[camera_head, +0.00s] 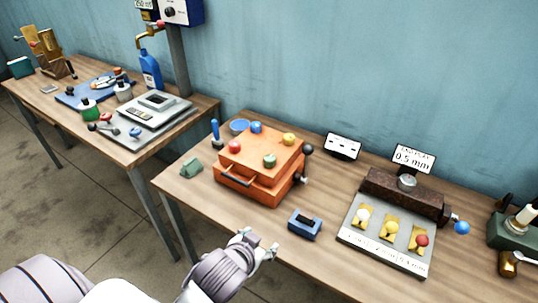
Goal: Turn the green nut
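An orange box (248,186) with a front handle stands on the right-hand table. Several small coloured knobs or nuts sit on its top. The green nut (269,160) is near the front right of the top, with a red one (235,147), a yellow one (289,139) and a blue one (256,127) around it. My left gripper (258,243) comes in from the lower left. It is open and empty, below and in front of the box, apart from it and from the green nut. My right gripper is not in view.
A small blue block (305,224) lies right of my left gripper. A grey tray (352,239) with coloured knobs and a brown vise-like block (381,188) are further right. A green block (191,167) lies left of the box.

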